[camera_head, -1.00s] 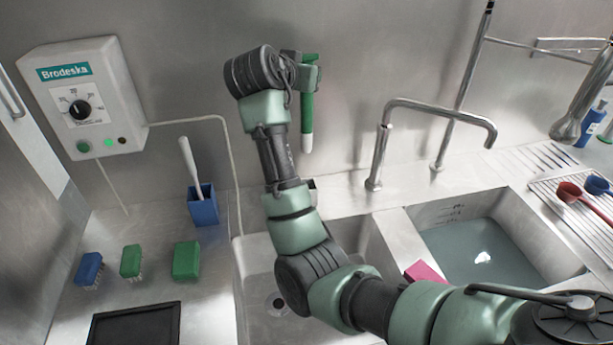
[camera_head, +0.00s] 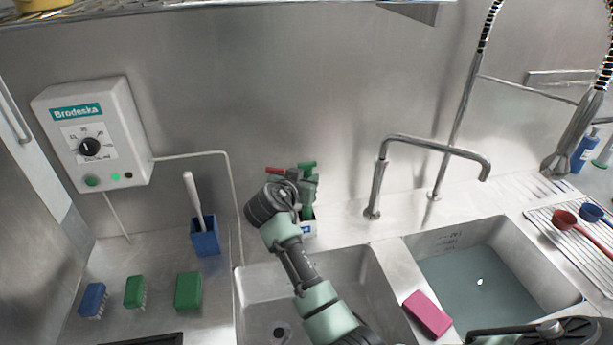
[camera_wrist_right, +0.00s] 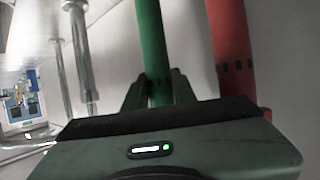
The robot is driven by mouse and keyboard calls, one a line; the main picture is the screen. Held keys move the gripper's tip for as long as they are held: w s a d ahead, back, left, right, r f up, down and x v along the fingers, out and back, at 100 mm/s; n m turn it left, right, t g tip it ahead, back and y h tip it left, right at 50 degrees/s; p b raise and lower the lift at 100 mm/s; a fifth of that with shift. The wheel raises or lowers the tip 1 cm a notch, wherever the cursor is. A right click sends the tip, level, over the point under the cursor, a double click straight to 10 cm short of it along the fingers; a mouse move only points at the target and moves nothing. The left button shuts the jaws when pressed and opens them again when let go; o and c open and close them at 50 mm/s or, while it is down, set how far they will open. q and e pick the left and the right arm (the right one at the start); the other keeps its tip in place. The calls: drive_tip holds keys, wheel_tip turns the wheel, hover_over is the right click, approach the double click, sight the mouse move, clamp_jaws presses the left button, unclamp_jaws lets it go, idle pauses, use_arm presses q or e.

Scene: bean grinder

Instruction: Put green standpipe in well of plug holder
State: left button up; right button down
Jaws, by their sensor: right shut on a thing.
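The green standpipe (camera_head: 307,166) stands roughly upright behind the sink's back edge, and its lower part is hidden by my gripper and arm. In the wrist view the green standpipe (camera_wrist_right: 150,40) runs between the two fingers. My right gripper (camera_head: 307,190) is shut on it; it also shows in the wrist view (camera_wrist_right: 158,90). A small part of the plug holder (camera_head: 308,231) shows below the gripper, with a blue label. Whether the pipe's lower end is inside a well is hidden.
A red standpipe (camera_head: 275,170) stands close to the left of the green one; it also shows in the wrist view (camera_wrist_right: 229,50). A tap (camera_head: 380,175) rises to the right. A blue brush holder (camera_head: 205,236) stands left. A pink sponge (camera_head: 427,314) lies between the basins.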

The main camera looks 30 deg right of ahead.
drive_tip(key=shift+f, duration=0.15)
drive_tip(key=c, duration=1.1)
unclamp_jaws()
drive_tip(key=shift+c, duration=0.2)
use_arm(q)
drive_tip(key=shift+f, duration=0.15)
